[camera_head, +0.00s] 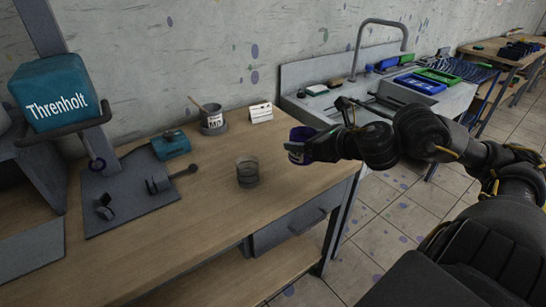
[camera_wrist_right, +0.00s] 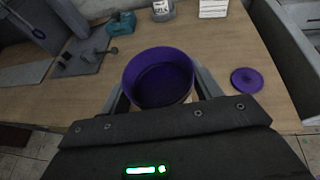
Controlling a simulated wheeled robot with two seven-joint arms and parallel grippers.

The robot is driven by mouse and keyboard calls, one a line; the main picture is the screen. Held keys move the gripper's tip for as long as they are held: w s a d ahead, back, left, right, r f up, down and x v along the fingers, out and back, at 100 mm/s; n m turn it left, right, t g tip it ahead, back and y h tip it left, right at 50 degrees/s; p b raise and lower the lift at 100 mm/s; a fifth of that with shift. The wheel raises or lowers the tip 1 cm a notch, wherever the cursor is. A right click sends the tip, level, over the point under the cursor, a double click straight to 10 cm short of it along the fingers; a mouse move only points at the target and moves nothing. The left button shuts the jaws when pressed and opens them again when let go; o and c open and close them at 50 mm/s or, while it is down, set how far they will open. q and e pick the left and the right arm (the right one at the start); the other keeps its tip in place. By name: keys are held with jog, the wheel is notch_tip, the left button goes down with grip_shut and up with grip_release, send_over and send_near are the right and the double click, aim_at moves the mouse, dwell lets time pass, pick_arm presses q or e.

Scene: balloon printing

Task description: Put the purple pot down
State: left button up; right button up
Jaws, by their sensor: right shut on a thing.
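The purple pot (camera_head: 299,148) is near the right end of the wooden table in the head view, with a pale label on its side. In the right wrist view the pot (camera_wrist_right: 158,76) is upright, open at the top and purple inside. My right gripper (camera_wrist_right: 162,88) is shut on it, with one finger on each side of its wall. I cannot tell whether its base touches the table; the gripper hides part of it. My left gripper is in neither view.
A round purple lid (camera_wrist_right: 246,80) lies right of the pot. A glass jar (camera_head: 247,173) stands left of it on the table (camera_head: 205,222). A labelled can (camera_head: 213,121) and white card (camera_head: 261,112) stand behind. The sink (camera_head: 318,84) is beyond. Bare tabletop lies in front.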

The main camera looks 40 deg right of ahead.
jog(key=shift+w+d+f+b, duration=0.2)
jog(key=shift+w+b, duration=0.1)
jog(key=shift+b, duration=0.15)
jog(key=shift+w+d+f+b, duration=0.15)
jog(key=shift+w+f+b, duration=0.15)
jog(key=shift+w+b, duration=0.4)
jog(key=w+d+f, duration=0.1)
jog(key=w+f, duration=0.1)
jog(key=w, duration=0.1)
jog(key=w+d+f, duration=0.2)
jog(key=w+f, duration=0.1)
jog(key=w, duration=0.1)
jog(key=w+d+f, duration=0.1)
jog(key=w+f, duration=0.2)
jog(key=shift+w+d+f, duration=0.15)
jog(key=shift+d+f, duration=0.1)
jog(key=shift+w+f+b, duration=0.15)
jog(key=shift+f+b, duration=0.05)
jog(key=shift+b, duration=0.1)
jog(key=shift+w+f, duration=0.1)
jog(key=shift+f, duration=0.1)
notch_tip(320, 180, down, 3)
jog(key=shift+w+f, duration=0.1)
jog(key=shift+w, duration=0.05)
